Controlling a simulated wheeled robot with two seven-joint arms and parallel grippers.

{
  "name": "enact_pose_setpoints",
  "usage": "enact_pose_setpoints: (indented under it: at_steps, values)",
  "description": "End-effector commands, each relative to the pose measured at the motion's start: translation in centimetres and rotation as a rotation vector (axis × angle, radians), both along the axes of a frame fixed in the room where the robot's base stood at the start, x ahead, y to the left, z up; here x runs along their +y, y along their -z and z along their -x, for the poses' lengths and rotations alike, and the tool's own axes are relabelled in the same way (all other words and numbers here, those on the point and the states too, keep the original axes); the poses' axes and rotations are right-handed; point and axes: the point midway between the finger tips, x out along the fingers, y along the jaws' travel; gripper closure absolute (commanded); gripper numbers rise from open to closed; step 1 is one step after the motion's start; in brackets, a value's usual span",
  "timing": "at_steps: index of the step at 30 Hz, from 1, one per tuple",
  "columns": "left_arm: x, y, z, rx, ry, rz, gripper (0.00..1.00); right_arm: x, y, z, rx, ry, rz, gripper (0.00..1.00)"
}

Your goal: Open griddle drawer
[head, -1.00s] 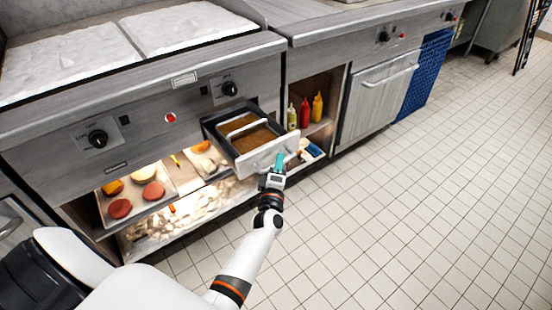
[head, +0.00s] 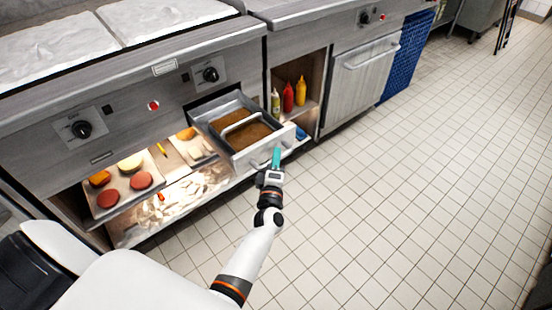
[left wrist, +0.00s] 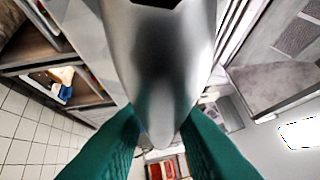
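The griddle drawer (head: 262,150) is pulled out from under the griddle in the head view. Its open top shows brown contents, with a pale bar across it. My left gripper (head: 277,157) has teal fingers and is at the drawer's front face, toward its right side. In the left wrist view, the green fingers (left wrist: 162,128) lie on both sides of a shiny metal bar, the drawer handle (left wrist: 160,70), and appear closed on it. The fingertips' contact is partly hidden by the bar. My right gripper is not in view.
The griddle top (head: 60,45) is above the drawer. A lit lower shelf holds trays of food (head: 122,188) at left. Squeeze bottles (head: 288,97) stand in an open cubby right of the drawer. The tiled floor (head: 400,190) is clear at right.

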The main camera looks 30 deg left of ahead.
Motion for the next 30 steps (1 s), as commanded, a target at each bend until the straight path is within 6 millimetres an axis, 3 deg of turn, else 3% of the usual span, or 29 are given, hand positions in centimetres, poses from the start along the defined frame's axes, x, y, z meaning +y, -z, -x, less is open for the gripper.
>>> enact_pose_setpoints:
  at_steps: [2, 14, 24, 30]
  values:
    - [0.0, 0.0, 0.0, 0.000, 0.000, 0.000, 0.64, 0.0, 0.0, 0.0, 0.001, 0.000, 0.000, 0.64]
    - [-0.4, 0.2, 0.9, 0.002, 0.002, 0.001, 0.64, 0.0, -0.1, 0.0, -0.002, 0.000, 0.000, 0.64]
    - [-2.9, 1.1, 7.2, 0.004, 0.001, 0.001, 0.64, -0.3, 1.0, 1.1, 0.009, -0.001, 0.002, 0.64]
    - [-4.1, 1.5, 10.0, 0.002, 0.001, 0.001, 0.64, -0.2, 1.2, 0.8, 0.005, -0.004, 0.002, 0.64]
